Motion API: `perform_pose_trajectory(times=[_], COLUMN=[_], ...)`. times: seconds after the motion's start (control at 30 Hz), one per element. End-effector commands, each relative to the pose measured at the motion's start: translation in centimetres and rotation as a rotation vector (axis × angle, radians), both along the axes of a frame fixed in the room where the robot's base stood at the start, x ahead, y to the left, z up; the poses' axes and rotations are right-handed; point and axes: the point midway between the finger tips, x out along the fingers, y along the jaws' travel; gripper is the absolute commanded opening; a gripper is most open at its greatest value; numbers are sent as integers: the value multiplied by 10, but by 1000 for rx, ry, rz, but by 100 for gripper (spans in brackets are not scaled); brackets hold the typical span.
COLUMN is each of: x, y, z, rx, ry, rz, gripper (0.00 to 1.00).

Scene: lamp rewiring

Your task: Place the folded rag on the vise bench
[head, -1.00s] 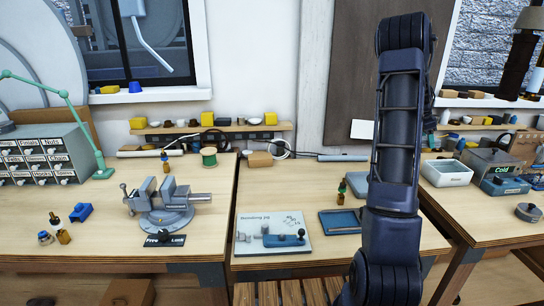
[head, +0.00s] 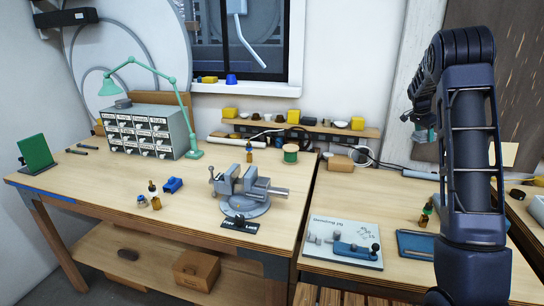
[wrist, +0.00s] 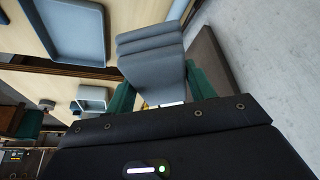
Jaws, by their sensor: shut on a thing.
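The folded rag (wrist: 152,62), grey-blue and layered, shows in the wrist view between the green fingers of my gripper (wrist: 160,88). The gripper is shut on it and holds it up off the surfaces. In the head view my arm rises at the right, and its gripper end is mostly hidden behind the arm. The vise bench (head: 110,184) is the wooden bench at the left in the head view. The grey vise (head: 246,190) stands near its right end. My gripper is to the right of this bench.
On the vise bench stand a drawer cabinet (head: 150,131), a green lamp (head: 188,105), a blue block (head: 173,184), small bottles and a green board (head: 36,152). Its front left and middle are largely clear. The bench beside it holds a white board (head: 342,243) and blue tray.

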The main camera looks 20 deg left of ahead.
Motion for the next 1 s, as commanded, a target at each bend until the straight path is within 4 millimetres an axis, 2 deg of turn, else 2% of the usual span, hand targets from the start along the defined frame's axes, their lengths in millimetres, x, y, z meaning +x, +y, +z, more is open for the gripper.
perform_pose_trajectory(times=[0.03, 0.23, 0.47, 0.77, 1.0], x=[6, 19, 23, 8, -18], y=[25, 112, 213, 344, 446], z=[0, 3, 5, 8, 10], rx=[0, 1, 2, 6, 9], ry=[-1, 0, 0, 2, 2], rz=[37, 166, 312, 498, 646], gripper=[32, 32, 32, 32, 32])
